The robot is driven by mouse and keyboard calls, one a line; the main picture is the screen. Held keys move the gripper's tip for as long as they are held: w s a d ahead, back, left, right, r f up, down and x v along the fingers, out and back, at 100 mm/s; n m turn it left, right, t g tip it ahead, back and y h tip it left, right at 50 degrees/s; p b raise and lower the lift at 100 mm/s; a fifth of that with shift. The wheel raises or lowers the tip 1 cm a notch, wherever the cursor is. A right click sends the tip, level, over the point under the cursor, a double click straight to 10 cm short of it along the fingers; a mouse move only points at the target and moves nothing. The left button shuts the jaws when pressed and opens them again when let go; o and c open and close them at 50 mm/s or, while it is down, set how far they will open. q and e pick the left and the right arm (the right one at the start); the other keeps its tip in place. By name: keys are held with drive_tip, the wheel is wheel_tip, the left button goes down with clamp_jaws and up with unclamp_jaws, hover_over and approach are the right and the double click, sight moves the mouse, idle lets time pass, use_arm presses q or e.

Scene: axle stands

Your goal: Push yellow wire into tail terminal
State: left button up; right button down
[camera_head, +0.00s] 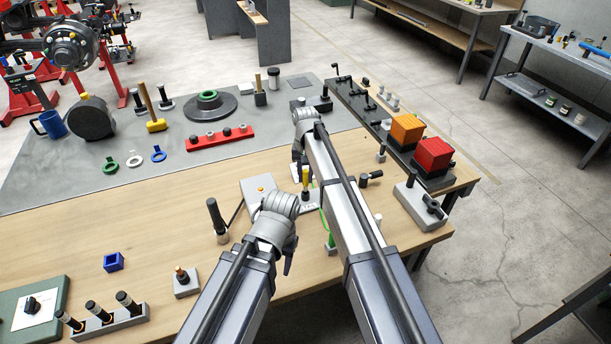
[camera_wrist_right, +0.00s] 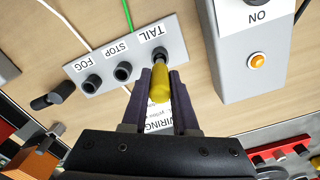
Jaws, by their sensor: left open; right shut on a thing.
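The yellow wire's plug (camera_wrist_right: 160,84) is held between the dark fingers of my right gripper (camera_wrist_right: 159,76) in the right wrist view. The plug's front end is at the TAIL terminal (camera_wrist_right: 159,56) and overlaps its black socket; how deep it sits cannot be told. STOP and FOG sockets lie beside it on the grey terminal block (camera_wrist_right: 107,72). In the head view the yellow plug (camera_head: 305,177) stands over the block, with my right gripper (camera_head: 299,172) partly hidden by its own arm. My left gripper (camera_head: 288,266) is lower, open and empty, apart from the block.
A grey box with an orange lamp (camera_head: 261,189) and an ON label stands beside the block. A black-handled tool (camera_head: 216,217) stands to its left. A green wire (camera_wrist_right: 127,14) runs by the block. The bench front middle (camera_head: 155,235) is mostly clear.

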sight(305, 182)
use_arm(q)
drive_tip(key=shift+f+b, duration=1.7)
drive_tip(key=shift+f, duration=0.05)
use_arm(e)
drive_tip(key=shift+f, duration=1.75)
drive_tip(key=c, duration=0.6)
unclamp_jaws()
wheel_tip(305, 182, up, 8)
drive_tip(key=p, duration=0.8)
use_arm(q)
wheel_tip(305, 182, up, 8)
use_arm(e)
drive_tip(key=shift+f, duration=0.1)
use_arm(q)
drive_tip(key=shift+f, duration=0.1)
wheel_tip(305, 182, down, 7)
drive_tip(key=b, duration=0.7)
use_arm(e)
drive_tip(key=s+d+f+n, duration=0.1)
drive_tip(key=s+f, duration=0.1)
drive_tip(key=s, duration=0.8)
drive_tip(key=s+d+f+n, duration=0.1)
drive_tip(key=s+f+n, duration=0.1)
drive_tip(key=s, duration=0.9)
drive_tip(key=s+d+f+n+h, duration=0.1)
drive_tip(key=s+d+f+n, duration=0.1)
drive_tip(key=s, duration=0.9)
drive_tip(key=shift+s+f, duration=0.2)
drive_tip(key=shift+f, duration=0.2)
